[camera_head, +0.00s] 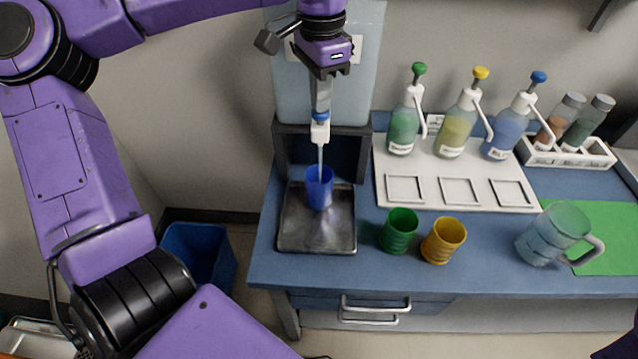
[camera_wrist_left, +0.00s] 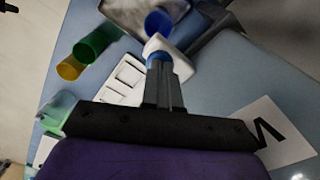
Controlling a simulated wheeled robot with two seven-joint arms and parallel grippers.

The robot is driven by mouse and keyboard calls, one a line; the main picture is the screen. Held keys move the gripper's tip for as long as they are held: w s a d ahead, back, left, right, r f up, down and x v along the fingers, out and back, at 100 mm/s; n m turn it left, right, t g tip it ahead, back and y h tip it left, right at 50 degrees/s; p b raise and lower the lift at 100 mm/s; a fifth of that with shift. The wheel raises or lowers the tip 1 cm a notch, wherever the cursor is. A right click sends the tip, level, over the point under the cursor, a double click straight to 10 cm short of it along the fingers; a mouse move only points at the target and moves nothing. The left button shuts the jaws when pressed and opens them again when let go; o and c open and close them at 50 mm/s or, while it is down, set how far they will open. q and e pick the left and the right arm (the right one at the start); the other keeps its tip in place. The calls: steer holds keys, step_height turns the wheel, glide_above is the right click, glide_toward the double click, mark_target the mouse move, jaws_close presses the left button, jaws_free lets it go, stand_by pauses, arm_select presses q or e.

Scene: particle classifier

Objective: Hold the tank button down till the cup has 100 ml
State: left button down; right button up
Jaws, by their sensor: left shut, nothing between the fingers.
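The water tank (camera_head: 292,90) stands at the back left of the blue counter, on a dark stand. Its white spout (camera_head: 320,133) has a blue button (camera_head: 320,116) on top. My left gripper (camera_head: 321,109) is shut and empty, pointing down with its fingertips touching the button. In the left wrist view the gripper (camera_wrist_left: 161,72) covers most of the button. A thin pale blue stream (camera_head: 320,158) runs from the spout into the blue cup (camera_head: 319,190), which stands upright below on a metal tray (camera_head: 318,235). The cup's water level cannot be read.
A green cup (camera_head: 399,232) and a yellow cup (camera_head: 443,241) stand right of the tray. Pump bottles (camera_head: 404,122) stand on a white board (camera_head: 440,190) behind. A clear jug (camera_head: 553,235) is at the right. A blue bin (camera_head: 199,250) is on the floor.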

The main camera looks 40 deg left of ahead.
arm_select(q)
step_height(320, 180, up, 7)
steer(key=p, duration=0.3)
steer(key=shift+p, duration=0.3)
stand_by(1.1)
